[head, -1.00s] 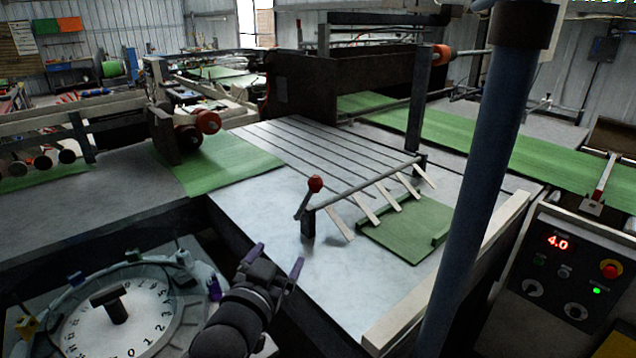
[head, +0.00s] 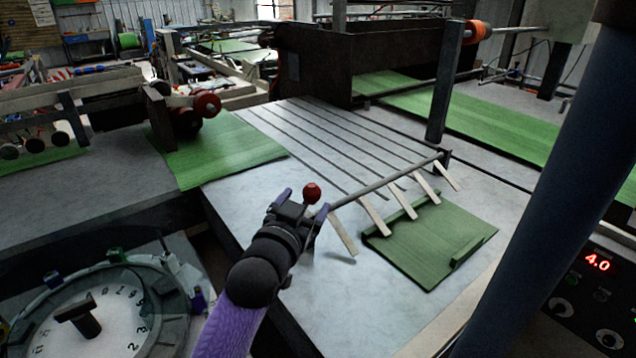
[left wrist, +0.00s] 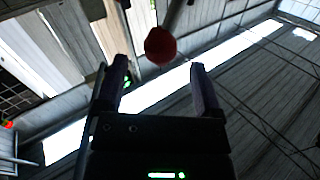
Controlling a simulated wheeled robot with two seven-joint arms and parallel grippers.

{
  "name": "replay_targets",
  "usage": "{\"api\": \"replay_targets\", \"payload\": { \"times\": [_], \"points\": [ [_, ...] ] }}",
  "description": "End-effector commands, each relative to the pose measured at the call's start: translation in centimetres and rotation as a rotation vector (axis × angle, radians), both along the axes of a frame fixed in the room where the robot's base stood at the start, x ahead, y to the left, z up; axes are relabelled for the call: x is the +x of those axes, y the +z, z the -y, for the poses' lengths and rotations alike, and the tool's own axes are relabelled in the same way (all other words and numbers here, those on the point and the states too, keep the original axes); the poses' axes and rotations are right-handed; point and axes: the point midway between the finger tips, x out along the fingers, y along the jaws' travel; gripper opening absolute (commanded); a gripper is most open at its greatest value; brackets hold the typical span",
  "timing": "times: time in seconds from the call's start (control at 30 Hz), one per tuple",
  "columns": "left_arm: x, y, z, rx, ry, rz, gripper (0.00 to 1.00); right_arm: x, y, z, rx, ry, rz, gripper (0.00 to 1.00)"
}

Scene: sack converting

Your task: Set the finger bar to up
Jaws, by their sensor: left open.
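The finger bar (head: 385,184) is a grey rod across the metal table, with several pale fingers (head: 402,202) slanting down from it toward the table and a green sheet. Its lever ends in a red ball knob (head: 311,193) at the left end of the bar. My left gripper (head: 300,200) is open beside the knob in the head view and covers the lower lever. In the left wrist view the red knob (left wrist: 160,46) shows just beyond the open fingertips (left wrist: 155,80), roughly between them. I cannot tell whether they touch it. My right gripper is not in view.
A green sheet with a raised flap (head: 430,240) lies under the fingers. A round numbered dial (head: 90,325) is at lower left. A thick blue-grey post (head: 545,190) stands at right before a control panel (head: 590,300) reading 4.0.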

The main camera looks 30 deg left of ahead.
Motion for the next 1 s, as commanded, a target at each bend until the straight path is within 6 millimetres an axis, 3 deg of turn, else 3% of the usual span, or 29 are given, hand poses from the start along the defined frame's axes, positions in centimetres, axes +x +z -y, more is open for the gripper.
{"api": "replay_targets", "payload": {
  "times": [0.1,0.3,0.63,1.0],
  "points": [
    [2.5,-0.1,-0.5,-0.001,0.001,0.000,0.86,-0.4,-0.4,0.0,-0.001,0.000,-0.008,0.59],
    [5.1,0.0,-1.0,-0.001,0.001,0.001,0.86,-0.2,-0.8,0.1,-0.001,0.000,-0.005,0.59],
    [5.6,0.0,-1.1,-0.001,0.000,0.000,0.84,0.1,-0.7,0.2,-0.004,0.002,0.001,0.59],
    [5.6,0.0,-1.1,-0.001,0.000,0.000,0.06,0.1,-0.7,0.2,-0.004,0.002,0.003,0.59]
  ]
}}
